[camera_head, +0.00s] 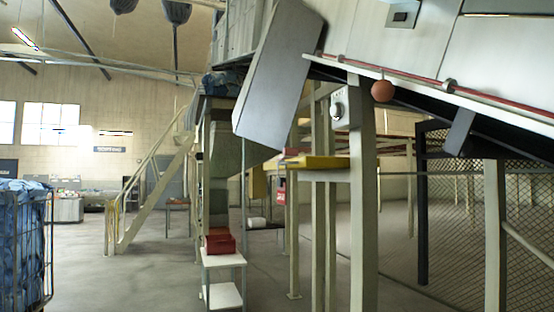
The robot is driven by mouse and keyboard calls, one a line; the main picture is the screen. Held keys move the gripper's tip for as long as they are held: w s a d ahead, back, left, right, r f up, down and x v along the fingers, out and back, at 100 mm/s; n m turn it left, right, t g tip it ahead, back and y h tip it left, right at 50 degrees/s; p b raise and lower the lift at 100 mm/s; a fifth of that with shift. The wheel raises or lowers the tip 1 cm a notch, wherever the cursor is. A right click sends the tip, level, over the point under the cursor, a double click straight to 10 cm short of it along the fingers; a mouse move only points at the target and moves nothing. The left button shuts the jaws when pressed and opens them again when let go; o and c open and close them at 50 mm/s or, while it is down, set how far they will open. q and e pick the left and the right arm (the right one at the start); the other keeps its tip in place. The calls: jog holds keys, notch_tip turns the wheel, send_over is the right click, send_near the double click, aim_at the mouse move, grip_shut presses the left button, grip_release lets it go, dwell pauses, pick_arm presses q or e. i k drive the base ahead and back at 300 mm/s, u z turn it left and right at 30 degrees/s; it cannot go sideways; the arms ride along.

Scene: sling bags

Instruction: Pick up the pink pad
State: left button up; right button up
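I cannot clearly make out a pink pad in the head view. A small pinkish-red item (291,152) shows at the left end of a yellow slab (318,163) beside the post; it is too small to identify. A red box-like object (220,244) sits on the upper shelf of a small white stand (224,260). Neither of my grippers is in view.
A wire cage cart (48,250) filled with blue bags stands at the left. Pale posts (364,230) carry a large sloping metal conveyor (400,80) on the right, with mesh fencing (440,220) behind. A staircase (150,195) stands further back. The left-centre floor is open.

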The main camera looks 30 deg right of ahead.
aim_at(287, 152)
jog(key=i, duration=1.95)
